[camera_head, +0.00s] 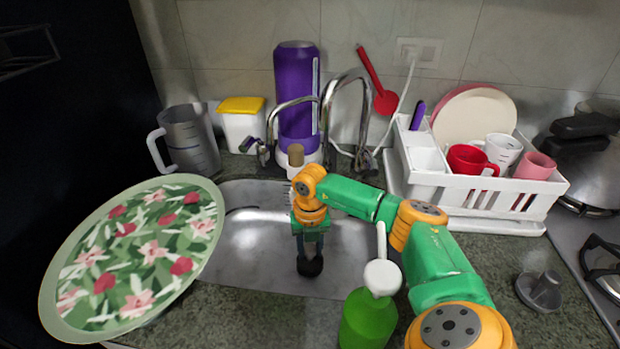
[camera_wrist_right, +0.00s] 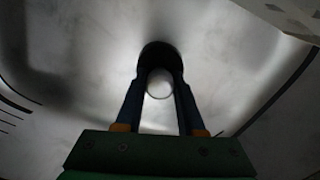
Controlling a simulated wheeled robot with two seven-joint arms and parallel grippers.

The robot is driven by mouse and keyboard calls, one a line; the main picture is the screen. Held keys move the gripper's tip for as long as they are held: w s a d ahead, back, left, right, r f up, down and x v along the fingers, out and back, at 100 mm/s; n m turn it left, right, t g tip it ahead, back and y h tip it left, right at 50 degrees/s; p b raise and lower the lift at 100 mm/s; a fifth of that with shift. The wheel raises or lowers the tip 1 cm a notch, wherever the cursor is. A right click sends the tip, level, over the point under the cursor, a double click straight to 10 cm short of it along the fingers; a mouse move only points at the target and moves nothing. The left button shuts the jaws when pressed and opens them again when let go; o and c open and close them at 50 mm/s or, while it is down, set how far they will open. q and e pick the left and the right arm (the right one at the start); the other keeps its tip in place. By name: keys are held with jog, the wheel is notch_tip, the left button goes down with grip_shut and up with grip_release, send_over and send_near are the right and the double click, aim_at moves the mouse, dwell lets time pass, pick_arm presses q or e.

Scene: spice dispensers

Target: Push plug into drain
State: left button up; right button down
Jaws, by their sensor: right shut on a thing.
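My right gripper (camera_head: 311,247) points down into the metal sink (camera_head: 250,255). Its two dark fingers also show in the right wrist view (camera_wrist_right: 160,85). They are shut on a round black plug (camera_head: 310,267), which is at or just above the sink floor. In the right wrist view the plug's dark rim (camera_wrist_right: 158,52) shows beyond the fingers, with a pale round patch between them. The drain cannot be made out, and I cannot tell whether the plug sits in it. My left gripper is not in view.
A large floral plate (camera_head: 130,260) covers the sink's left side. A green soap bottle (camera_head: 368,320) stands in front, close to my right arm. Curved taps (camera_head: 340,110) rise behind the sink. A white dish rack (camera_head: 490,190) with mugs stands to the right.

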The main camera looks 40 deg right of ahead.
aim_at(310, 247)
jog(key=shift+f+b, duration=0.9)
jog(key=shift+f, duration=0.3)
jog(key=shift+c, duration=2.2)
grip_release()
jog(key=shift+r, duration=0.1)
notch_tip(310, 247, up, 7)
jog(key=shift+f, duration=0.15)
